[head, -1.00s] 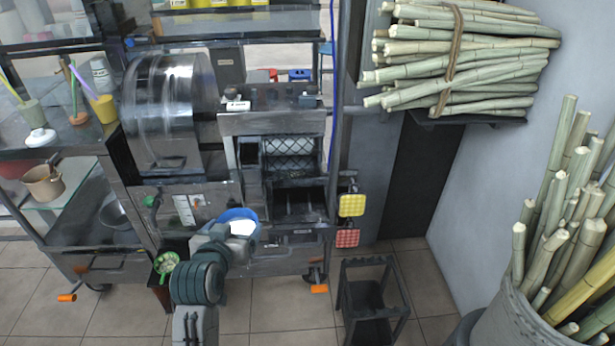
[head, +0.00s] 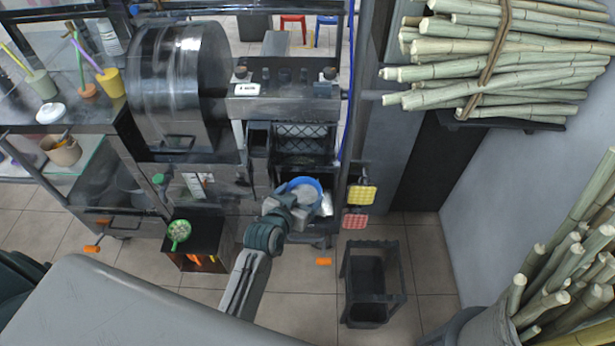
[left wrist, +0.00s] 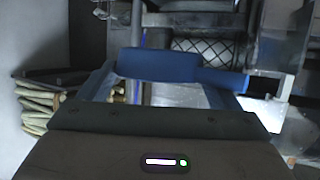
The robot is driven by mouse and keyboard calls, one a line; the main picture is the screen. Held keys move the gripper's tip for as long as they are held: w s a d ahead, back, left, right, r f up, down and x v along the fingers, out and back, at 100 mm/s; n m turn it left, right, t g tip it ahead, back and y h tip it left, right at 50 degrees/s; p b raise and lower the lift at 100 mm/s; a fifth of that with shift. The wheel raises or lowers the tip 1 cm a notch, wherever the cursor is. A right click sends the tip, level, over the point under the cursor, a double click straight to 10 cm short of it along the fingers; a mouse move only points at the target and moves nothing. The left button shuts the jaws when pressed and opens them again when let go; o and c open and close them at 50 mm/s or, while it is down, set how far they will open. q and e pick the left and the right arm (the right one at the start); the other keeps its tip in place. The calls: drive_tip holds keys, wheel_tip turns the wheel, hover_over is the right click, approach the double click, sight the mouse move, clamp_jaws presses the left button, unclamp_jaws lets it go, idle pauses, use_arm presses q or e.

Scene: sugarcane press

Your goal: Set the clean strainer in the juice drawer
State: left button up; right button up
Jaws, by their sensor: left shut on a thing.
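The blue-rimmed round strainer (head: 318,186) with a pale mesh is at the front of the press, below its dark opening. My left gripper (head: 292,206) is shut on it at its near left side. Whether the strainer touches the press is hidden by the gripper. My right gripper is not in view.
A green round strainer (head: 179,231) rests on a black box (head: 205,238) at left. A black open bin (head: 368,290) stands on the floor at right. Yellow (head: 362,195) and red (head: 355,220) pads hang beside the press. Cane lies on a wall shelf (head: 505,118).

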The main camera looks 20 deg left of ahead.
use_arm(q)
drive_tip(key=w+a+f+b, duration=0.2)
drive_tip(key=w+f+b, duration=0.3)
drive_tip(key=w+b, duration=0.4)
drive_tip(key=shift+w+a, duration=0.35)
drive_tip(key=shift+w, duration=0.7)
drive_tip(key=o, duration=0.8)
drive_tip(key=b+v, duration=0.1)
drive_tip(key=v, duration=1.1)
drive_tip(key=shift+a+r, duration=0.1)
drive_tip(key=shift+r, duration=0.1)
